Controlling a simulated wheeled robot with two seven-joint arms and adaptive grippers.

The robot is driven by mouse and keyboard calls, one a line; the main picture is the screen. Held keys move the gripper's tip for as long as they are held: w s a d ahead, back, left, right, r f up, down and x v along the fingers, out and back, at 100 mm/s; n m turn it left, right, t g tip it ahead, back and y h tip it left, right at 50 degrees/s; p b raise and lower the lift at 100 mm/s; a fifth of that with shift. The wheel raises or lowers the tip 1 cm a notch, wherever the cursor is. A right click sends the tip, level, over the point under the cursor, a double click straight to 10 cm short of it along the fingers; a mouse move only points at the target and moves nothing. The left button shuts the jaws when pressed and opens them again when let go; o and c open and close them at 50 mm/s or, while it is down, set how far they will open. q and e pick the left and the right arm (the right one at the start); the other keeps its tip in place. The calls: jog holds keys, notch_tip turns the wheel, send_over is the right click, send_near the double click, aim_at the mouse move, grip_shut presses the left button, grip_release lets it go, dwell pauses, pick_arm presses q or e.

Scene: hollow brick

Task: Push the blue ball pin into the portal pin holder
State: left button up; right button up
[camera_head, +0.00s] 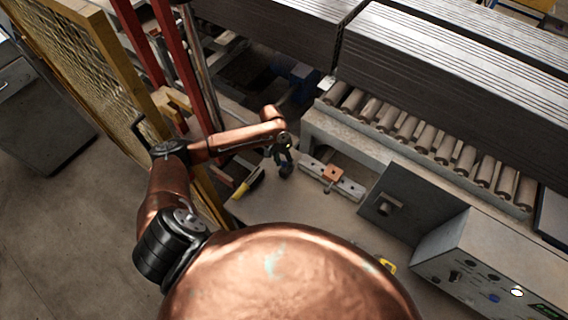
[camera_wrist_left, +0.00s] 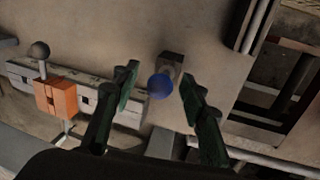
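The blue ball pin shows its round blue head (camera_wrist_left: 161,86) in the left wrist view, by a small dark grey block (camera_wrist_left: 173,63); its shaft is hidden. My left gripper (camera_wrist_left: 161,83) is open, with green-faced fingers on either side of the ball and a visible gap to each. In the head view my left gripper (camera_head: 284,165) points down over the bench. Left of it in the wrist view, a pale slotted bar (camera_wrist_left: 20,74) carries an orange block (camera_wrist_left: 56,98) with a grey ball pin (camera_wrist_left: 40,50). I cannot tell which part is the portal pin holder. My right gripper is out of view.
In the head view the orange block (camera_head: 333,173) and bar (camera_head: 350,188) lie right of the gripper. A yellow-handled tool (camera_head: 247,184) lies to its left. A roller conveyor (camera_head: 440,145) and control box (camera_head: 490,265) bound the bench on the right. A mesh fence (camera_head: 75,70) stands left.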

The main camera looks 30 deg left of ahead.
pick_arm(q)
jog(key=v, duration=1.1)
jog(key=shift+r, duration=0.4)
